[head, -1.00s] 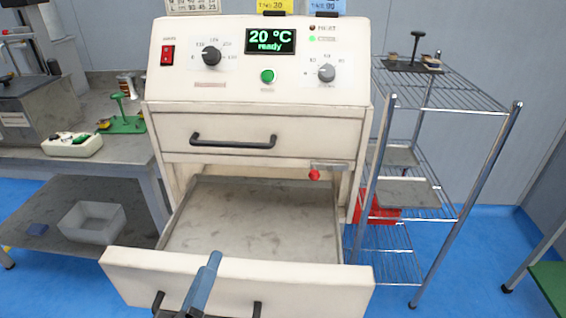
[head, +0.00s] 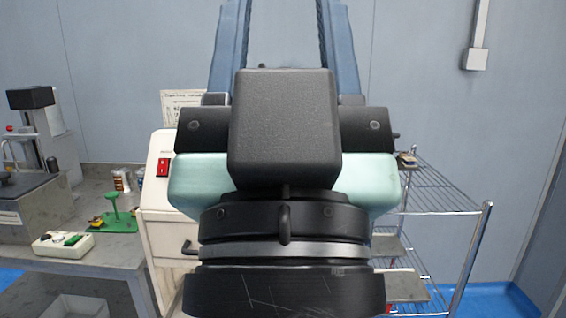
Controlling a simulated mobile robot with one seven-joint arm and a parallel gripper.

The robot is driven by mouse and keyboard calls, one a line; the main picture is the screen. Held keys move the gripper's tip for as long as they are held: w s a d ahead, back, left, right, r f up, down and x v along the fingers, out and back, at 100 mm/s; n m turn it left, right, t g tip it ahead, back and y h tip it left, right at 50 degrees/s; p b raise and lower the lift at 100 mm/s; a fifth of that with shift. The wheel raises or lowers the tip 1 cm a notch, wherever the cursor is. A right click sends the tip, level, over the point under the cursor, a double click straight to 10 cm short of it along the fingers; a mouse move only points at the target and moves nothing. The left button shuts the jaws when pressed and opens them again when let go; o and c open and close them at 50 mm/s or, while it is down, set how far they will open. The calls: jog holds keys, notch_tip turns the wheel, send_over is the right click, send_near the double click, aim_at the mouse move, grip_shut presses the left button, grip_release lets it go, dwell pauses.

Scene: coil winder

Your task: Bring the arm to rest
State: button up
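My gripper (head: 285,45) fills the middle of the head view, raised and pointing up. Its two long blue fingers stand wide apart and run out of the top of the frame, so the tips are cut off. Bare wall shows between the fingers, with nothing held. My black and pale green wrist hides most of the cream oven (head: 157,212) behind it. Only the oven's left side shows, with its red switch and part of a drawer handle.
On the left a grey workbench (head: 95,256) carries a machine (head: 42,150), a green stand (head: 114,218) and a white box (head: 62,245). On the right stands a wire shelf rack (head: 440,207) with trays.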

notch_tip(320, 180, up, 19)
jog(key=p, duration=1.6)
jog(key=shift+f, duration=0.15)
